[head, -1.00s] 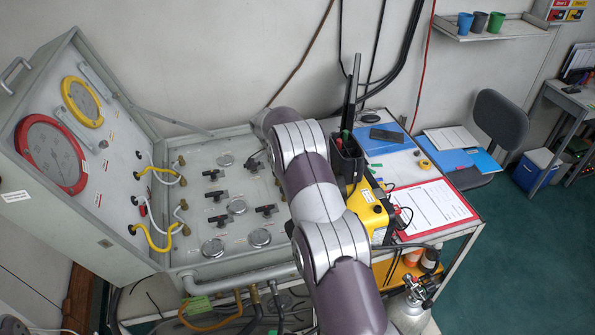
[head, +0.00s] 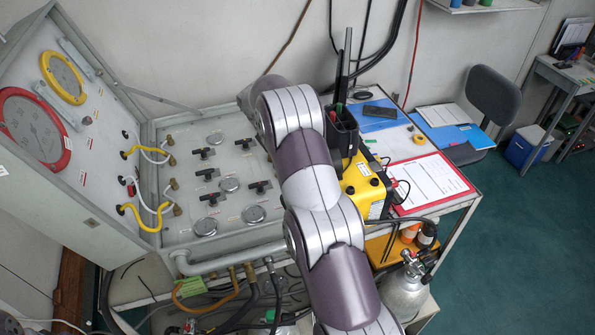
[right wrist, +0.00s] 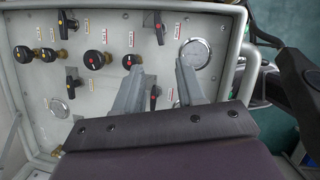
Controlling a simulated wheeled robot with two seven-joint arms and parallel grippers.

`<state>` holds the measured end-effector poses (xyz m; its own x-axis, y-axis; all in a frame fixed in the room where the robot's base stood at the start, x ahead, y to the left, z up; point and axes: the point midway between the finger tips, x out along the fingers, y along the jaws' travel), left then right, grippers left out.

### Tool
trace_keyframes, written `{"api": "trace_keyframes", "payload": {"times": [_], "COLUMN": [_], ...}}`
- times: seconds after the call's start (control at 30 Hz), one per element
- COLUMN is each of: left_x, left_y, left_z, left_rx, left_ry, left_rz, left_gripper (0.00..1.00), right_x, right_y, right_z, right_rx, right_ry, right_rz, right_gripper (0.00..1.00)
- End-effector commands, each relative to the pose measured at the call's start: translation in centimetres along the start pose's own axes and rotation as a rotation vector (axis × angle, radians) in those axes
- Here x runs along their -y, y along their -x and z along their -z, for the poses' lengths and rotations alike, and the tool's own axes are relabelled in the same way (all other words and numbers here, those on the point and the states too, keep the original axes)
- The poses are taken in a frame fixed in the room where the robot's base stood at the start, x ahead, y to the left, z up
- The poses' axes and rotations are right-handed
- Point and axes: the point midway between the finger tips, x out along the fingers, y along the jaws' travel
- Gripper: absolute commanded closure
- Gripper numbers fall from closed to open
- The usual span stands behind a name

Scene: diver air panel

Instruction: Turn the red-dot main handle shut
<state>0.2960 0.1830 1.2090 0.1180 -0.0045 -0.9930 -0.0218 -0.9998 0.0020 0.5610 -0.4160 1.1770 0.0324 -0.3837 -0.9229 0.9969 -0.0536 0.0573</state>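My right gripper (right wrist: 159,67) is open in the right wrist view, with its two grey fingers apart over the valve panel (right wrist: 115,25). A black lever handle with a reddish mark (right wrist: 154,92) shows between the fingers. A similar black handle with a reddish mark (right wrist: 158,27) sits beyond the fingertips. I cannot tell for sure which is the main handle, and no finger is clearly touching either. In the head view my right arm hides its gripper and the right part of the panel (head: 228,229). My left gripper is out of view.
Round black knobs (right wrist: 94,60) and a round gauge (right wrist: 195,54) lie close to the fingers. The open lid (head: 100,150) stands at the left, with yellow hoses (head: 150,235) near its hinge. A yellow device (head: 364,188) is right of my arm.

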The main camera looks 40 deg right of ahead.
Motion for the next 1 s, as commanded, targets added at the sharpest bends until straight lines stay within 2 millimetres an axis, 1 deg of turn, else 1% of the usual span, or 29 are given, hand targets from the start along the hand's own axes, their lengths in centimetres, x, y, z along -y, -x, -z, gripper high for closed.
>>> {"api": "trace_keyframes", "payload": {"times": [0.07, 0.17, 0.4, 0.53, 0.6, 0.7, 0.97, 1.0], "left_x": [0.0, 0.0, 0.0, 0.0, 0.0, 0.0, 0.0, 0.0], "left_y": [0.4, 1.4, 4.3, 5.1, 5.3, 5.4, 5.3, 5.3], "left_z": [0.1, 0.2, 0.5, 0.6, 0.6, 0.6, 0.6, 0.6], "left_rx": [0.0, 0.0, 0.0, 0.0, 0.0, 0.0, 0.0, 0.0], "left_ry": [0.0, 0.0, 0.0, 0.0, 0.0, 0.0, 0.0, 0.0], "left_rz": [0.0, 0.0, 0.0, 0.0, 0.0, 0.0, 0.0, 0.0], "left_gripper": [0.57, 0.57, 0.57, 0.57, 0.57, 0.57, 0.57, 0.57], "right_x": [0.1, 0.1, 0.1, 0.1, 0.0, 0.0, 0.0, 0.0], "right_y": [-0.5, -2.0, -8.3, -10.8, -11.7, -12.4, -12.7, -12.7], "right_z": [-0.1, -0.1, -0.2, -0.1, -0.1, -0.1, 0.0, 0.0], "right_rx": [-0.001, -0.002, -0.001, -0.001, 0.0, 0.0, 0.0, 0.0], "right_ry": [0.028, 0.029, 0.027, 0.027, 0.026, 0.026, 0.025, 0.025], "right_rz": [0.004, 0.006, 0.005, 0.003, 0.002, 0.002, 0.001, 0.001], "right_gripper": [0.61, 0.61, 0.61, 0.61, 0.61, 0.61, 0.61, 0.71]}}
